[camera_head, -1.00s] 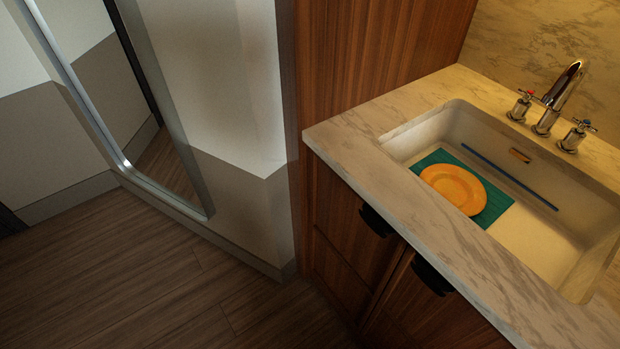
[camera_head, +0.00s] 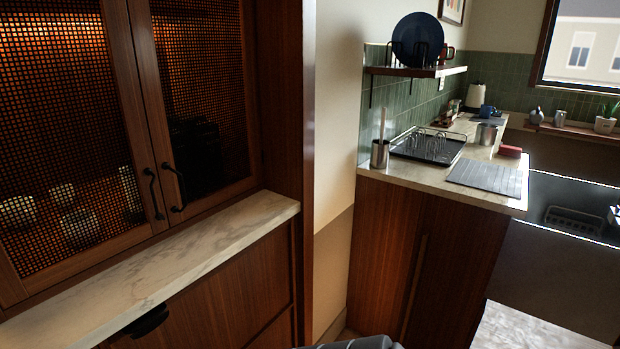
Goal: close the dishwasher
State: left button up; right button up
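No part in view can be surely named as the dishwasher. At the right edge is a dark, bright-edged recess or panel (camera_head: 545,188) with a black rack-like basket (camera_head: 572,222) on or in it. I cannot tell whether this is the open dishwasher or a sink area. A dark grey rounded part at the bottom middle looks like part of my arm, cut off by the frame. Neither gripper's fingers show.
A mesh-door cabinet (camera_head: 195,90) and marble ledge (camera_head: 170,270) stand at left. A counter (camera_head: 400,177) holds a dish rack (camera_head: 428,148), a dark mat (camera_head: 485,177) and a utensil cup (camera_head: 380,154). A pale marble-like surface (camera_head: 535,333) lies at lower right.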

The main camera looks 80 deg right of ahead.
aim_at(572, 282)
jog(key=k+l+z, duration=0.2)
jog(key=k+z, duration=0.25)
jog(key=k+l+z, duration=0.25)
jog(key=z, duration=0.15)
jog(key=k+l+z, duration=0.25)
jog(key=l+z, duration=0.2)
jog(key=k+l+z, duration=0.2)
jog(key=l+z, duration=0.25)
jog(key=k+l+z, duration=0.1)
jog(key=l+z, duration=0.75)
jog(key=l, duration=0.15)
jog(key=l+z, duration=0.45)
jog(key=l, duration=0.15)
jog(key=i+l+z, duration=0.15)
jog(key=l+z, duration=0.3)
